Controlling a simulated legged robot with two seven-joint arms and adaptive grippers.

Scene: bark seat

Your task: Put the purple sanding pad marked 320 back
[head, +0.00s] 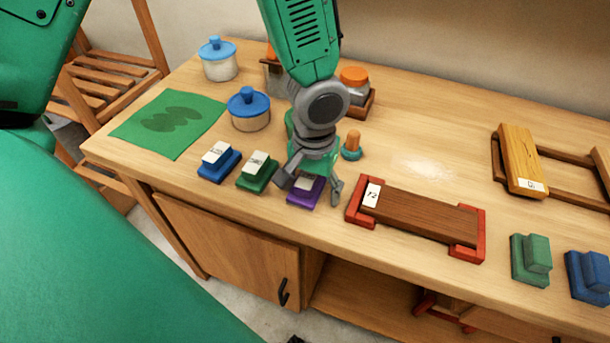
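The purple sanding pad (303,195) sits on the workbench, at the right end of a row with a blue pad (217,169) and a green pad (257,177). A pale label shows on its top, partly covered by my gripper, and I cannot read its number. My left gripper (307,192) is directly over the purple pad, pointing down. Its fingers are spread, one on each side of the pad, with a gap visible at the right finger. My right gripper is not in view.
A red-ended holder with a brown board (420,217) lies just right of the gripper. A small orange-and-teal knob (352,147) stands behind it. Blue-lidded pots (249,110) and a green sheet (150,135) are at left. More pads (531,258) are at right.

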